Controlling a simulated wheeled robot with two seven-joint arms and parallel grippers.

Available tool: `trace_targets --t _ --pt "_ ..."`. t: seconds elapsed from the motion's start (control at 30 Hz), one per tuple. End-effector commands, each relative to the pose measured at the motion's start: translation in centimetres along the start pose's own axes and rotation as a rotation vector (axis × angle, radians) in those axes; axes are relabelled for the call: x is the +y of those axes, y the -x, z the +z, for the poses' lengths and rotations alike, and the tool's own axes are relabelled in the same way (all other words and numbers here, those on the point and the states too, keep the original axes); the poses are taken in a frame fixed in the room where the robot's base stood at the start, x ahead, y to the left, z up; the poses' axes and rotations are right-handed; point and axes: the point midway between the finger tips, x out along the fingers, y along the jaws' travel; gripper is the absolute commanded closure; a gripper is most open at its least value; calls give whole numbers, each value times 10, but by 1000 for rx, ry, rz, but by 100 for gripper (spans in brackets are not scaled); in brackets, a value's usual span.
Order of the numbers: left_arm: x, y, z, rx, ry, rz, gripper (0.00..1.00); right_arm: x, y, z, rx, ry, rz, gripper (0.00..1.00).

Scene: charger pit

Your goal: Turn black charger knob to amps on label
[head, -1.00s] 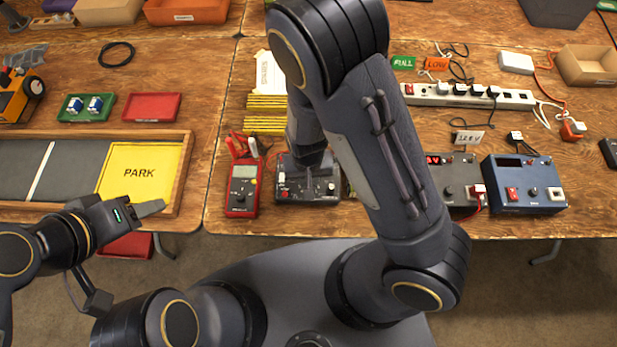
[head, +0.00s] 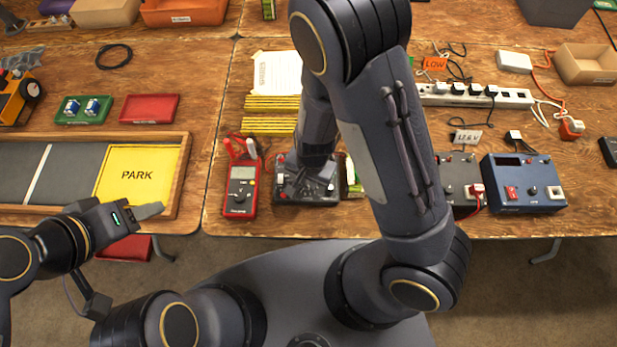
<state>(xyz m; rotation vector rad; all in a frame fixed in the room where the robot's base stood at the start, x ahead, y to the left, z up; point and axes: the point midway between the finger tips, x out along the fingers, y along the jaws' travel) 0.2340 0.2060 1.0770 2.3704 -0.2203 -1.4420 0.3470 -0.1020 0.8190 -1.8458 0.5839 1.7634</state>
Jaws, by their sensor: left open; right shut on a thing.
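The black charger (head: 293,197) sits near the table's front edge, right of the red multimeter. My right gripper (head: 303,184) reaches down onto its top face and is shut on what seems to be its knob; the fingers hide the knob and its pointer. A white paper sheet (head: 270,72) lies behind, partly covered by my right arm; its print is too small to read, and I cannot tell whether it is the label. My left gripper (head: 146,214) is open and empty, in front of the yellow PARK pad.
A red multimeter (head: 241,190) stands close on the charger's left. A dark grey unit (head: 460,172) and a blue unit (head: 525,184) stand to the right. A power strip (head: 480,96) lies behind them. The PARK tray (head: 186,160) is at left.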

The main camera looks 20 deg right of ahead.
Motion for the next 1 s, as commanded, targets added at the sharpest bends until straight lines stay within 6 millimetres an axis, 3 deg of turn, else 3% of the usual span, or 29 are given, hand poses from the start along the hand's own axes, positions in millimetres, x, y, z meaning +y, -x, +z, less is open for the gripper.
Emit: trace_targets --t 0.37,0.4,0.53,0.83,1.0 --pt "0 0 0 0 0 0 51 0 0 0 0 -2 -1 100" --pt "0 0 0 0 0 0 51 0 0 0 0 -2 -1 75" --pt "0 0 0 0 0 0 51 0 0 0 0 -2 -1 59" --pt "0 1 0 0 0 0 51 0 2 0 1 -1 -1 59" --pt "3 6 -3 0 0 0 51 -1 24 0 2 1 -4 59"
